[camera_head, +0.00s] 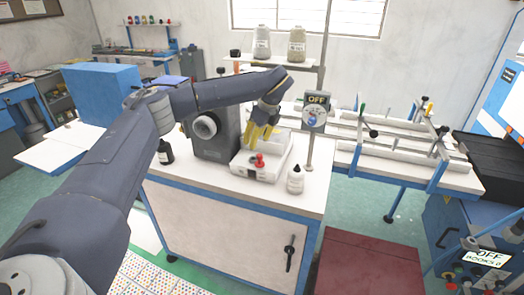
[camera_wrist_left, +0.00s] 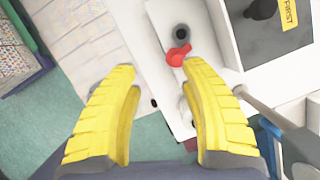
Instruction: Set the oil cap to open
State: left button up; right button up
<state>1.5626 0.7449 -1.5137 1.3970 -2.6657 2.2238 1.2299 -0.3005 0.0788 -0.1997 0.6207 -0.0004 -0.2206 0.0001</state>
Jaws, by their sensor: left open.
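A small red cap (camera_head: 260,160), which looks like the oil cap, sits on the front of a white machine base (camera_head: 243,166) on the workbench. In the left wrist view the red cap (camera_wrist_left: 178,55) lies beside a dark round spot (camera_wrist_left: 181,33) that looks like an opening. My left gripper (camera_head: 258,134) reaches down over the base with its yellow fingers just behind the cap. In the wrist view its fingers (camera_wrist_left: 160,78) are spread apart with nothing between them, and the cap is beyond the fingertips. My right gripper is not in view.
A white bottle (camera_head: 295,179) stands right of the base and a dark bottle (camera_head: 165,152) to its left. A grey machine body (camera_head: 216,132) stands behind. An OFF sign on a post (camera_head: 317,110) rises at the bench's right edge. The bench front is mostly clear.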

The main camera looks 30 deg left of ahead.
aim_at(260, 155)
pick_arm(q)
jog(key=s+a+r+m+t+h, duration=0.1)
jog(key=s+r+m+t+h, duration=0.15)
jog(key=m, duration=0.75)
jog(key=s+a+r+m+t+h, duration=0.1)
jog(key=a+r+m+h, duration=0.2)
jog(key=m, duration=0.7)
jog(key=x, duration=1.1)
jog(key=d+x, duration=0.1)
jog(key=x, duration=0.4)
jog(key=shift+w, duration=0.4)
jog(key=shift+c, duration=0.3)
